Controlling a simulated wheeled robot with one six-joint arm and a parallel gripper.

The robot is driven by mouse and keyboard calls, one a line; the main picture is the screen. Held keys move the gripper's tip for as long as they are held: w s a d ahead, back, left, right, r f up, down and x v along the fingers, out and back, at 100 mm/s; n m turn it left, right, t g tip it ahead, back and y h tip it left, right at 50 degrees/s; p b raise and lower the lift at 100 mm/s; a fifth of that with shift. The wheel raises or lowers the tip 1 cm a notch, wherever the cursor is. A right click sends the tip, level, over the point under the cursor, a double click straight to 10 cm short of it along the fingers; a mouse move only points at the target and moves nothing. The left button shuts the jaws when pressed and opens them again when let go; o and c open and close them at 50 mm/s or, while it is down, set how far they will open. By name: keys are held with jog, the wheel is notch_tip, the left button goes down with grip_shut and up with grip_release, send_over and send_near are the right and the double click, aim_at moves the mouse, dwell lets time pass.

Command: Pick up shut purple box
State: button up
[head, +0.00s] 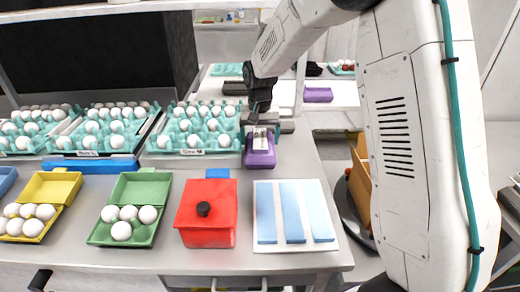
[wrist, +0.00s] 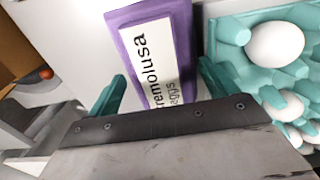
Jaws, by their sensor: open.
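The shut purple box (head: 260,158) lies on the table to the right of the teal egg trays, with a white printed label on its lid. In the wrist view the purple box (wrist: 123,42) is just beyond and between the fingers of my gripper (wrist: 160,90). The two teal fingers are apart, one on each side of the box's near end. In the head view my gripper (head: 260,125) is over the far part of the box and hides some of it. I cannot tell whether the fingers touch the box.
A teal tray of white eggs (head: 170,144) stands close at the box's left; it also shows in the wrist view (wrist: 232,35). Another purple box (head: 318,95) lies farther back.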

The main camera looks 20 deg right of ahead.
jog(key=c, duration=0.7)
jog(key=shift+r, duration=0.1)
